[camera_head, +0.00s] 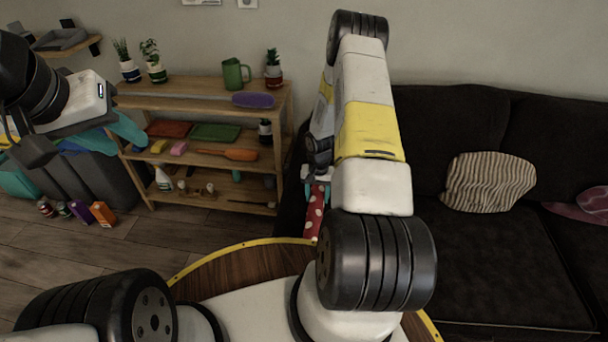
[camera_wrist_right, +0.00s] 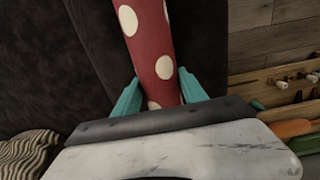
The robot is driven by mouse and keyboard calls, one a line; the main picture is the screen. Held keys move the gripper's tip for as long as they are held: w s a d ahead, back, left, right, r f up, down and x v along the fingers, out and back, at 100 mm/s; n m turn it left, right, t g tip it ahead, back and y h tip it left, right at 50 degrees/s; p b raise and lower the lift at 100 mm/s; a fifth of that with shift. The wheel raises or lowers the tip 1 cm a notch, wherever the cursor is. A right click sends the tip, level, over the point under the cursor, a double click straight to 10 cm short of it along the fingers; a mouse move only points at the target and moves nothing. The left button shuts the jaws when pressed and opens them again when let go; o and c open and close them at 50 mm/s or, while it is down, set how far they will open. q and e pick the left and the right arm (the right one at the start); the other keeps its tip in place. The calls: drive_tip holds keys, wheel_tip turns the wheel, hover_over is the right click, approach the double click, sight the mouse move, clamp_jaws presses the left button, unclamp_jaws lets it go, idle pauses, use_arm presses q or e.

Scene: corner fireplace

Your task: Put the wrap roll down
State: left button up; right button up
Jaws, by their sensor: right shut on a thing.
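The wrap roll (camera_head: 314,212) is a long red tube with white dots. In the head view it hangs below my right gripper (camera_head: 316,183), beside the sofa's left end, and the arm covers part of it. In the right wrist view the wrap roll (camera_wrist_right: 147,45) runs up out of the top edge, between the two teal fingers of my right gripper (camera_wrist_right: 155,95), which is shut on it. My left gripper (camera_head: 112,137) is at the upper left, in front of the bins, with its teal fingers apart and nothing seen between them.
A wooden shelf unit (camera_head: 205,103) stands left of the roll with plants, a green mug (camera_head: 235,74) and coloured items. The dark sofa (camera_head: 500,255) with a striped cushion (camera_head: 487,182) fills the right. Small boxes (camera_head: 103,213) stand on the floor, with clear floor in front.

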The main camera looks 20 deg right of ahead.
drive_tip(key=shift+f, duration=0.5)
drive_tip(key=shift+f, duration=0.1)
drive_tip(key=o, duration=1.5)
